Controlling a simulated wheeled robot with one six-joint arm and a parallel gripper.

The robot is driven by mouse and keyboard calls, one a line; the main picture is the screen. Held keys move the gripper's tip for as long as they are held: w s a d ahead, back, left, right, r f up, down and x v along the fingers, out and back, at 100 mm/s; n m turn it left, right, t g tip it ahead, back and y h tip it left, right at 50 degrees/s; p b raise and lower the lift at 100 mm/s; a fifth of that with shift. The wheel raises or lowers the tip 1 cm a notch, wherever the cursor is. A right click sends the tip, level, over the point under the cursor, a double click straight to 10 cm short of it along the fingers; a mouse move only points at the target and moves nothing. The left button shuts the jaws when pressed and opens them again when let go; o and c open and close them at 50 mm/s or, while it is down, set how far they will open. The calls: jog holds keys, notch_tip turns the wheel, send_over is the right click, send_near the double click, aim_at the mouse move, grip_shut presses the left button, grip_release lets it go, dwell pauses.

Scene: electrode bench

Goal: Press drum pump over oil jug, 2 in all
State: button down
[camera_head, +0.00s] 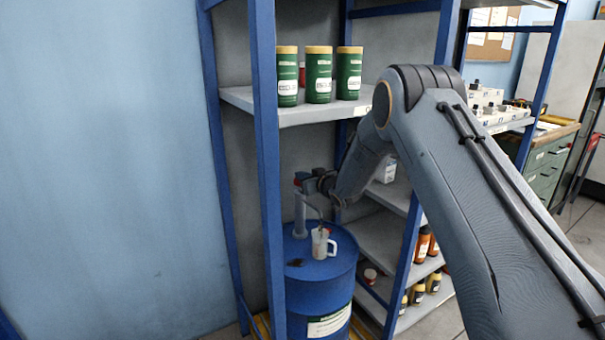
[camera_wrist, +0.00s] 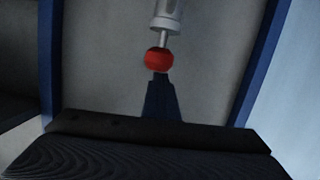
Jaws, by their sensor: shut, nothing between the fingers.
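The blue drum (camera_head: 318,282) stands upright at the foot of the shelf rack. The grey drum pump (camera_head: 299,215) rises from its lid, with a thin bent spout above the pale oil jug (camera_head: 320,245). The jug stands on the lid with its handle to the right. My gripper (camera_head: 303,181) is at the top of the pump. In the wrist view my shut, empty gripper (camera_wrist: 159,82) points at the pump's red knob (camera_wrist: 158,60), which sits on a rod from the grey pump body (camera_wrist: 167,14). Whether the fingertips touch the knob I cannot tell.
Blue rack posts (camera_head: 266,150) stand close around the drum. Green canisters (camera_head: 318,75) with yellow lids stand on the shelf (camera_head: 310,114) above. Lower shelves at right hold several orange bottles (camera_head: 422,243). A small dark item (camera_head: 294,262) lies on the drum lid.

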jog(key=shift+s+f, duration=0.15)
jog(key=shift+f, duration=1.25)
notch_tip(320, 180, up, 5)
jog(key=p, duration=0.2)
jog(key=b+v, duration=0.1)
jog(key=v, duration=0.9)
